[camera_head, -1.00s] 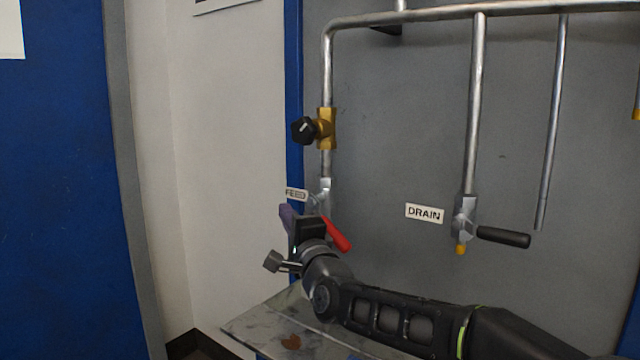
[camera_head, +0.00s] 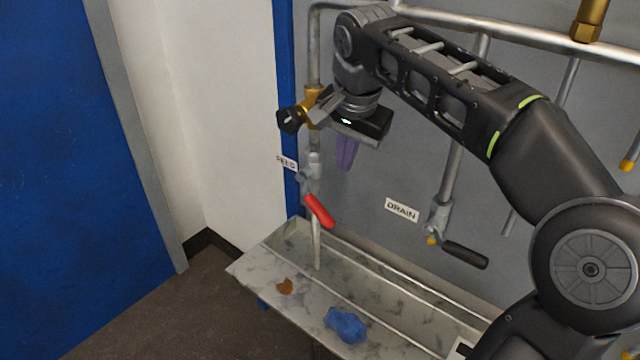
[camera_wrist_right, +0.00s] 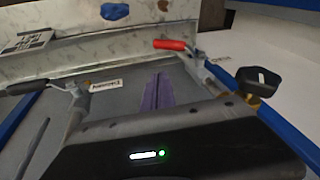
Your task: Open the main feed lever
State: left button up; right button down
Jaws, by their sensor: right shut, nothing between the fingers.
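The feed lever with its red handle (camera_head: 319,211) sits on the left vertical pipe, beside the label FEED (camera_head: 287,163). The handle slants down to the right. It also shows in the right wrist view as a red handle (camera_wrist_right: 171,45). My right gripper (camera_head: 345,165) is shut and empty, its purple fingers pointing down, above and to the right of the red handle and apart from it. The fingers (camera_wrist_right: 158,80) also show in the right wrist view. My left gripper is not in view.
A brass valve with a black knob (camera_head: 290,120) is above the feed lever. The drain lever with a black handle (camera_head: 466,254) is to the right, by the label DRAIN (camera_head: 402,210). A metal tray (camera_head: 262,264) below holds a blue cloth (camera_head: 345,325).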

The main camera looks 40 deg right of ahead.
jog(key=shift+f, duration=0.15)
send_over(327, 216)
jog(key=f, duration=1.1)
jog(key=shift+s+d+f, duration=0.25)
jog(key=shift+f, duration=0.05)
jog(key=shift+w+a+f, duration=0.15)
jog(key=shift+w+f, duration=0.1)
jog(key=shift+f, duration=0.2)
